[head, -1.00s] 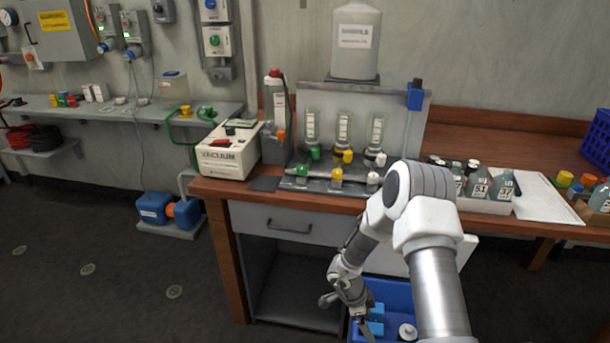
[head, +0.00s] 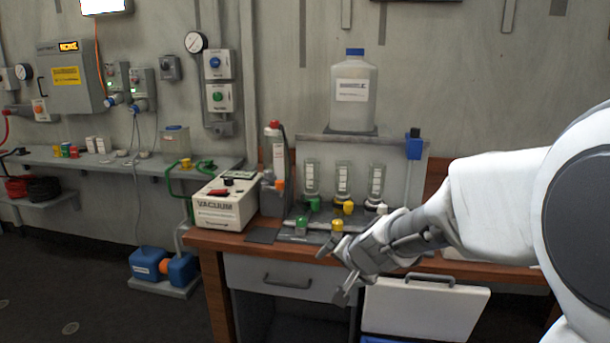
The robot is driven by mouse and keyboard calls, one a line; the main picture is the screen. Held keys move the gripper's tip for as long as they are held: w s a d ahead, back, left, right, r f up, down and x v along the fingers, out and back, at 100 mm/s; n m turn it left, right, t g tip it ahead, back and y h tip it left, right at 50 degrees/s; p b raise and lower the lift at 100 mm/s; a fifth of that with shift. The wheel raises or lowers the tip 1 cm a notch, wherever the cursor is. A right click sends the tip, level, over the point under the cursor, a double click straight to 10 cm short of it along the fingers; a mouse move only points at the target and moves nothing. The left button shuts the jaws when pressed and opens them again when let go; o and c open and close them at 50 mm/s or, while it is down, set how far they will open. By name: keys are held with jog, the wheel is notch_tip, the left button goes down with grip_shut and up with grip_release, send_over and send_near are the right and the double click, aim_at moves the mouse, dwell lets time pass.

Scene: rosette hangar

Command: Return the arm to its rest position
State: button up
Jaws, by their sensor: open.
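My gripper (head: 333,274) is open and appears empty in the head view. It hangs in front of the workbench's (head: 232,245) front edge, before the rack (head: 300,236) with its green and yellow knobs. My arm reaches in from the right and covers the right part of the bench. The gripper's fingers point left and down, above the bench drawer (head: 275,283). I cannot tell the exact gap between the fingers and the bench.
A white vacuum unit (head: 226,203) stands at the bench's left end. A large clear jug (head: 353,92) stands above the rack. A white panel (head: 425,307) juts out below my forearm. Blue containers (head: 163,266) sit on the floor at left. The floor at lower left is clear.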

jog(key=s+d+r+n+g+h+b, duration=0.1)
jog(key=s+d+n+b, duration=0.15)
jog(key=s, duration=1.15)
jog(key=s+d+n+g+h+b, duration=0.15)
jog(key=s+d+n, duration=0.25)
jog(key=s, duration=0.9)
notch_tip(320, 180, up, 20)
jog(key=p, duration=1.9)
jog(key=shift+s+d+p, duration=0.15)
jog(key=shift+d+p, duration=0.05)
jog(key=shift+p, duration=0.2)
jog(key=shift+d+r, duration=0.1)
